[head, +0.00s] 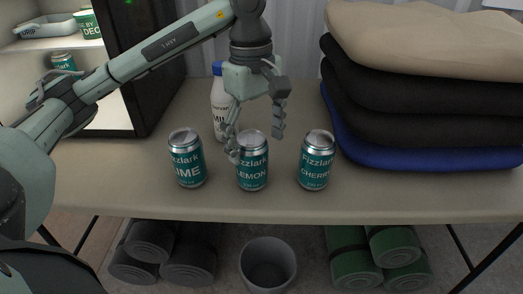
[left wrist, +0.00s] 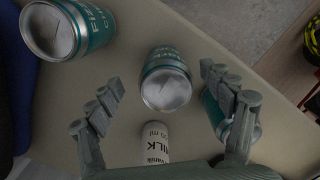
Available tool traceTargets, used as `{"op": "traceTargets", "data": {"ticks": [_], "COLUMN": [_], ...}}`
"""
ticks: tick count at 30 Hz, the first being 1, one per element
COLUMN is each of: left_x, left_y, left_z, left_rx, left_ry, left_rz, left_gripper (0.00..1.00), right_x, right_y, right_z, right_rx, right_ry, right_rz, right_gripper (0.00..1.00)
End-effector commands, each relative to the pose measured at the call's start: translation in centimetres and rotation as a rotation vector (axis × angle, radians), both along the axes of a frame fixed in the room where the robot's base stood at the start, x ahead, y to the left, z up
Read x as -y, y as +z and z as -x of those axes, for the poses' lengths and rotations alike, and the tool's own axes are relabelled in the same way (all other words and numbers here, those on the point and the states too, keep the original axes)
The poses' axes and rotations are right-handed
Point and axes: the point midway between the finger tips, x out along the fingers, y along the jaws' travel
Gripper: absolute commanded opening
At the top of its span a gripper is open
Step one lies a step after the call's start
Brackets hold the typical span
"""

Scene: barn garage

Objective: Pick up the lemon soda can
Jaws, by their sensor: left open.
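The lemon soda can (head: 252,172) is teal with a silver top and stands upright on the table, in the middle of a row of three cans. In the left wrist view the lemon can (left wrist: 166,82) shows from above, between the fingertips. My left gripper (head: 256,140) is open and points down just above and behind this can; one finger overlaps the can's upper left edge in the head view. In the left wrist view the open fingers (left wrist: 162,80) hold nothing. I cannot tell whether a finger touches the can. My right gripper is in neither view.
A lime can (head: 187,165) stands left and a cherry can (head: 315,165) right. A white milk bottle (head: 218,105) stands behind, close to my left gripper. Folded cloths (head: 420,110) fill the right; an open lit cabinet (head: 130,70) stands left. The table's front strip (head: 380,200) is clear.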

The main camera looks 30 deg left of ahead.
Motion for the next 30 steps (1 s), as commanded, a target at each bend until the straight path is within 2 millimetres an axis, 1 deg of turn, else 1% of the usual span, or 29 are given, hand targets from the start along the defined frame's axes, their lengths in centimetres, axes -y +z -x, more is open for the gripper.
{"op": "traceTargets", "data": {"ticks": [1,4,11,18,21,29,30], "left_x": [-0.9,-1.6,-1.5,-1.2,-1.2,-1.2,-1.2], "left_y": [0.4,0.1,-2.4,-5.9,-6.8,-7.0,-7.0], "left_z": [-0.1,-0.1,0.1,0.4,0.4,0.3,0.4], "left_rx": [0.01,0.016,0.013,0.013,0.015,0.017,0.017], "left_ry": [0.001,0.002,0.002,0.003,0.002,0.003,0.003], "left_rz": [-0.032,-0.061,-0.06,-0.059,-0.057,-0.057,-0.057], "left_gripper": [0.8,0.8,0.8,0.8,0.8,0.8,0.75], "right_x": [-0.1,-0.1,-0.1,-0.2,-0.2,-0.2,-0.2], "right_y": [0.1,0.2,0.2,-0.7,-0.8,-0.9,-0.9], "right_z": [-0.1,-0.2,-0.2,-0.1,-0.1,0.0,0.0], "right_rx": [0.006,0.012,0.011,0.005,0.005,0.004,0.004], "right_ry": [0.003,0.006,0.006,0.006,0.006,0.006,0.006], "right_rz": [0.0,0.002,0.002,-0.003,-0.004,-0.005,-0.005], "right_gripper": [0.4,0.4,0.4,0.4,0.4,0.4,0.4]}}
